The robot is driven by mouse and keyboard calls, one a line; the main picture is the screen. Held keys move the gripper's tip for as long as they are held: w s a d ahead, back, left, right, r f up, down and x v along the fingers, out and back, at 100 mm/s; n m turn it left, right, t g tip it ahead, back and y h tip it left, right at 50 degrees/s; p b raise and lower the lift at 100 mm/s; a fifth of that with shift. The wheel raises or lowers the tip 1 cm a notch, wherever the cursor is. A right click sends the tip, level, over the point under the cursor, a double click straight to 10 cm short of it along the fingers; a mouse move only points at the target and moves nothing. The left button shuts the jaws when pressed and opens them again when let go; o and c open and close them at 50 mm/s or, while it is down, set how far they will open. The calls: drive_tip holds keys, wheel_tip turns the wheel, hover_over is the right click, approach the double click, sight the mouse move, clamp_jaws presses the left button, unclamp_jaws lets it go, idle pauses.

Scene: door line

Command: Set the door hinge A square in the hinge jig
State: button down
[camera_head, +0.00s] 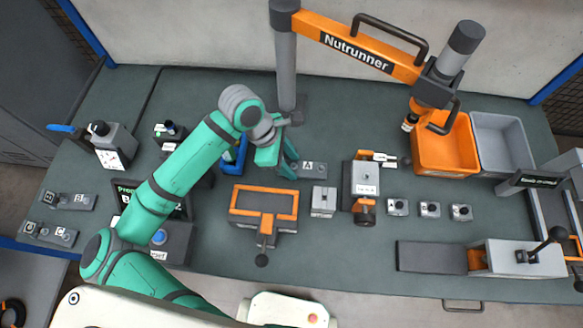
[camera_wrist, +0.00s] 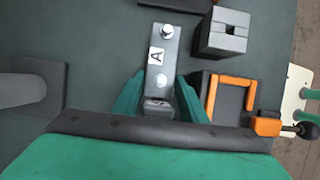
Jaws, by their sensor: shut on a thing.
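The door hinge A (camera_head: 311,168) is a grey plate with a white A label, to the right of my gripper (camera_head: 288,168) in the head view. In the wrist view hinge A (camera_wrist: 158,62) points away from my gripper (camera_wrist: 159,98), with a silver bolt head at its far end. The green fingers are shut on its near end. I cannot tell whether it touches the bench. An orange-framed fixture with a black lever (camera_head: 235,206) lies just below my gripper in the head view. No label shows which fixture is the hinge jig.
A slotted grey block (camera_head: 323,200) and an orange-and-grey clamp fixture (camera_head: 365,178) stand close by on the right. A blue bin (camera_head: 233,160) is partly hidden behind my arm. The nutrunner (camera_head: 360,48) hangs above the back. Orange (camera_head: 443,170) and grey bins stand further right.

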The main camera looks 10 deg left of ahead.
drive_tip(key=shift+f, duration=2.05)
drive_tip(key=shift+f, duration=0.15)
drive_tip(key=c, duration=1.1)
unclamp_jaws()
drive_tip(key=v, duration=1.2)
